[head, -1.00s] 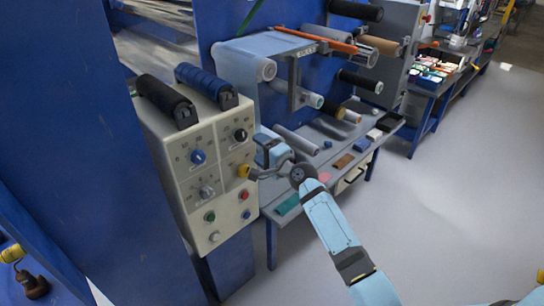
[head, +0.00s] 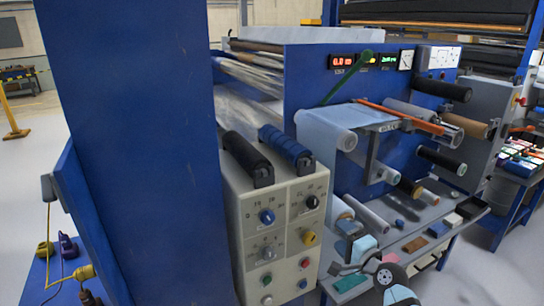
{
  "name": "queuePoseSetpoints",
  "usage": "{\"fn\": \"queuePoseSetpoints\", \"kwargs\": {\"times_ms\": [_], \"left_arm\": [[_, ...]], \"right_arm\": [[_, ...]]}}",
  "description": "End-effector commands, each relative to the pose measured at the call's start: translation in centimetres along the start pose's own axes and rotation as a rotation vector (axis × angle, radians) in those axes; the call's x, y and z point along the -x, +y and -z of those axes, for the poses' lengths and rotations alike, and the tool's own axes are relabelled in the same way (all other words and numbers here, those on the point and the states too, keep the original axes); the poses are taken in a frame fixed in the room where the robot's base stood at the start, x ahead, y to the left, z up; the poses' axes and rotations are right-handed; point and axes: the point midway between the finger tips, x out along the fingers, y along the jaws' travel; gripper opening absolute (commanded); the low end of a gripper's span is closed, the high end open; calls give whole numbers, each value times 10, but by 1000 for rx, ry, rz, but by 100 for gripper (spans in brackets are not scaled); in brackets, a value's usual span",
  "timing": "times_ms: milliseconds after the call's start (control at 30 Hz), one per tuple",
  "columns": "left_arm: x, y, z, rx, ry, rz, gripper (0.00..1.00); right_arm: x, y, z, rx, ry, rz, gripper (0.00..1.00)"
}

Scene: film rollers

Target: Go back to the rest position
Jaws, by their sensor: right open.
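My right gripper (head: 336,268) is at the lower middle of the head view, on a light blue arm that comes in from the bottom. It is open and appears empty, just right of the beige control box (head: 282,240) and below its yellow knob (head: 309,238). A gap shows between it and the knob. The box also carries a blue knob (head: 267,216), a black knob (head: 312,202) and several coloured buttons. My left gripper is out of view.
A grey shelf (head: 425,258) with small blocks and rollers lies behind my right gripper. Film rollers (head: 440,90) jut from the blue machine wall (head: 305,75). A tall blue column (head: 140,150) fills the left. Open floor (head: 490,280) shows at the lower right.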

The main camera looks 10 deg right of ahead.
Motion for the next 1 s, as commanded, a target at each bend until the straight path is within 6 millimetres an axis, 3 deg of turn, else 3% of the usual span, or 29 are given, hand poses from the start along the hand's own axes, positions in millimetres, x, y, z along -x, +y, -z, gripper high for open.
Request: {"fn": "queuePoseSetpoints", "kwargs": {"times_ms": [167, 300, 500, 600, 733, 933, 1000], "left_arm": [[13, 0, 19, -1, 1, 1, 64], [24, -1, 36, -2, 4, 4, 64], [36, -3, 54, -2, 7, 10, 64], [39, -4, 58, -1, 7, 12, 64], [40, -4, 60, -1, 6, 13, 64], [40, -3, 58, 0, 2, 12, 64], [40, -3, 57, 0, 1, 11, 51]], "right_arm": [[56, 59, -43, 318, -19, -165, 69], [130, 108, -92, 700, -98, -317, 69], [229, 141, -155, 1167, -267, -440, 69], [261, 146, -174, 1318, -335, -463, 69], [283, 148, -187, 1422, -384, -472, 69], [286, 150, -189, 1446, -393, -472, 69], [286, 150, -189, 1445, -393, -473, 55]]}}
